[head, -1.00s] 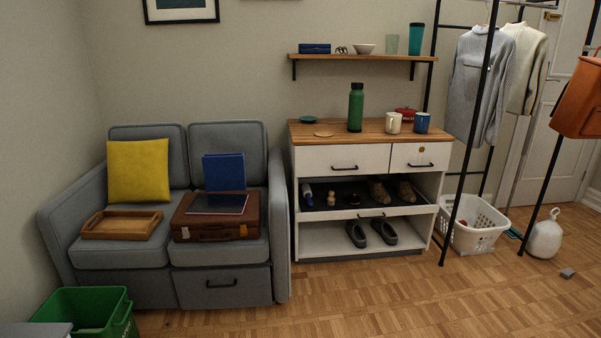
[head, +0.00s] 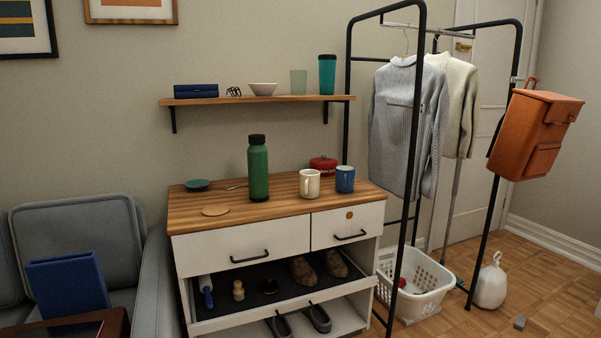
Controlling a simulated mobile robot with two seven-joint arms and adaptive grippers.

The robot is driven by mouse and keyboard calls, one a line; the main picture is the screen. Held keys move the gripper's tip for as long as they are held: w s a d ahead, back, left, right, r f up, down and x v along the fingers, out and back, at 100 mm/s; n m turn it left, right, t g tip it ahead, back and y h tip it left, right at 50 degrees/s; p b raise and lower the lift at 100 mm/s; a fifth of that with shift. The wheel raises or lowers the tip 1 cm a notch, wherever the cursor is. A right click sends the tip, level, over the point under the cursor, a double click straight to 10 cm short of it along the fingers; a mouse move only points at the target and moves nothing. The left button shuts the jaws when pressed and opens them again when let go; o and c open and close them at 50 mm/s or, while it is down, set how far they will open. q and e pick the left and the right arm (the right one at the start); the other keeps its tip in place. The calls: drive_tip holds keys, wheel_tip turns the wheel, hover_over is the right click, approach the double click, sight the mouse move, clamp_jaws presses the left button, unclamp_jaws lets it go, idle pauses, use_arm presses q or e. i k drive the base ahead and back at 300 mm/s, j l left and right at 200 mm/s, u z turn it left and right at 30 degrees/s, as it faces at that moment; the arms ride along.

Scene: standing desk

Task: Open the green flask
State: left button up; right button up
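The green flask (head: 258,172) stands upright on the wooden top of the white cabinet (head: 222,208), near its back middle. Its dark cap (head: 257,140) sits on top of it. Neither of my grippers shows in the head view, and nothing touches the flask.
A white mug (head: 310,184), a blue mug (head: 345,179), a red pot (head: 323,164), a teal dish (head: 197,184) and a round coaster (head: 215,211) share the cabinet top. A shelf (head: 250,100) hangs above. A clothes rack (head: 411,150) stands at right, a sofa (head: 155,280) at left.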

sight(257, 155)
drive_tip(key=i+l+u, duration=0.4)
drive_tip(key=i, duration=0.15)
drive_tip(key=i+l+u, duration=0.35)
drive_tip(key=i+l, duration=0.1)
drive_tip(key=i, duration=0.1)
